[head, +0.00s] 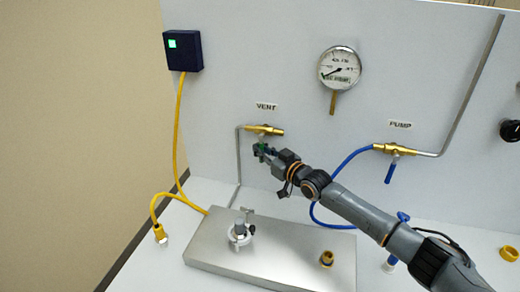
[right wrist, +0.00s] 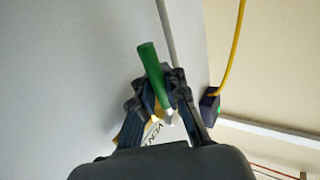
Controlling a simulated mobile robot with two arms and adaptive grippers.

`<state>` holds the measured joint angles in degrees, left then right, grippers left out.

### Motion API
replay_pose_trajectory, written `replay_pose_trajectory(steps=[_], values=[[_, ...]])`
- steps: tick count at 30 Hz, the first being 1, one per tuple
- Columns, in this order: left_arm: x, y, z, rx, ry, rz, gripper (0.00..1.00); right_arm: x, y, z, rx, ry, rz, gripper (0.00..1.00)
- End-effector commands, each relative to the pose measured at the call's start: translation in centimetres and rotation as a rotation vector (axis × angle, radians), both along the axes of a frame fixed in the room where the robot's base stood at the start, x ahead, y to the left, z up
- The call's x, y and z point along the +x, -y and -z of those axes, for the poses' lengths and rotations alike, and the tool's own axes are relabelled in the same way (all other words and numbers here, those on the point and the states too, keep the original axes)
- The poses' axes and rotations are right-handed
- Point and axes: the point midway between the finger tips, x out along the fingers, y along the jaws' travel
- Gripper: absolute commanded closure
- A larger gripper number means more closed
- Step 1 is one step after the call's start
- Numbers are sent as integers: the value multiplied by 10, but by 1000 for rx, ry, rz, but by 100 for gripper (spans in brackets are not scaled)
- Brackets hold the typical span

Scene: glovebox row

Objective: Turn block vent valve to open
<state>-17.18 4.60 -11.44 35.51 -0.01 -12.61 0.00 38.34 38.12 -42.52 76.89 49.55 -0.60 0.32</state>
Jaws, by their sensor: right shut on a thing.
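The brass vent valve (head: 265,129) is on the white panel, just under the VENT label (head: 266,106). My right gripper (head: 263,151) is directly below the valve body and covers most of its handle. In the right wrist view my right gripper (right wrist: 160,98) is shut on the green handle (right wrist: 151,62), whose rounded end sticks out past the fingers. Part of the brass body and the VENT label show behind the fingers there. The exact handle angle is hard to tell in the head view. My left gripper is not in view.
The pump valve (head: 397,149) with a blue handle is to the right, and a pressure gauge (head: 340,68) is above. A metal block (head: 290,250) with fittings lies below my right arm. Yellow (head: 179,130) and blue (head: 340,165) hoses run nearby.

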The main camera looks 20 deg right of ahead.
Motion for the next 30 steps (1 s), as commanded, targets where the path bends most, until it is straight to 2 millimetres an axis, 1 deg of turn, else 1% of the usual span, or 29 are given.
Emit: replay_pose_trajectory(steps=[1, 5, 18, 24, 30], values=[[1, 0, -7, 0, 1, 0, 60, -1, 1, -1, -17, -15, 0, 100], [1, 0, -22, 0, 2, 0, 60, -4, 4, -3, -77, -55, 0, 100], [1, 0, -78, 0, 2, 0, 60, -12, 16, -7, -343, -237, -1, 100], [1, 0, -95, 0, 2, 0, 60, -15, 20, -7, -429, -297, -2, 100], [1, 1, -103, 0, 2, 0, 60, -16, 22, -6, -475, -329, -1, 100]])
